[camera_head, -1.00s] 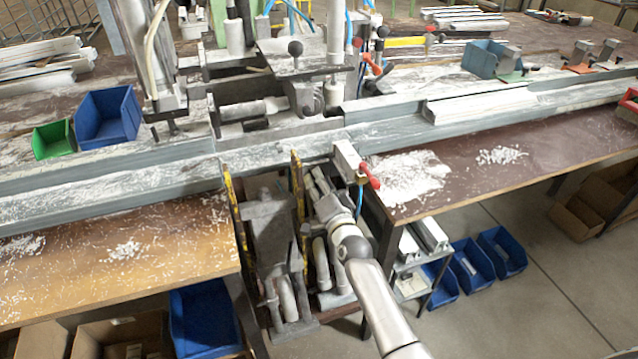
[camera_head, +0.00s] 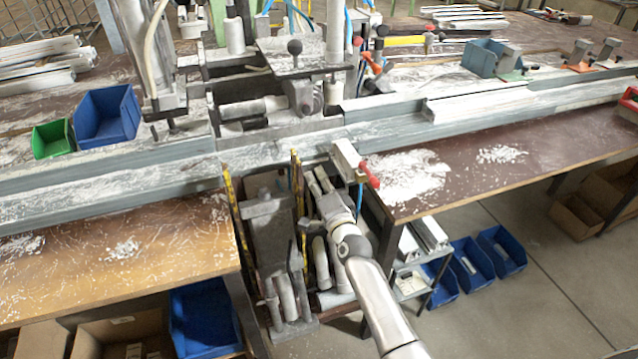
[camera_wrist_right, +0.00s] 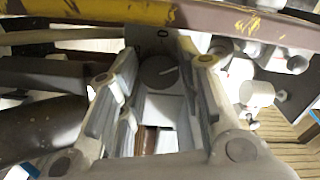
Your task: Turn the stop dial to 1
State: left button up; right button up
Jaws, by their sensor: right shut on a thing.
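The stop dial (camera_wrist_right: 160,72) is a dark round knob with a pale line, on a light grey block; it shows in the right wrist view. The line slants from near the centre towards the upper right. A small mark like a 0 stands on the block above it; I cannot read any other numbers. My right gripper (camera_wrist_right: 155,75) has one finger on each side of the dial and is shut on it. In the head view the right gripper (camera_head: 320,184) reaches in below the rail at the bench front and hides the dial. My left gripper is in neither view.
A yellow-brown bar (camera_wrist_right: 150,14) crosses close above the fingers in the wrist view. White cylindrical fittings (camera_wrist_right: 256,93) stand to the right. In the head view, a red-handled valve (camera_head: 369,172) hangs just right of the gripper, and a grey pedal frame (camera_head: 268,235) stands left.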

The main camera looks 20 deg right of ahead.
jog(key=o, duration=0.7)
jog(key=shift+o, duration=0.2)
jog(key=s, duration=1.2)
jog(key=shift+d, duration=0.2)
jog(key=shift+f, duration=0.1)
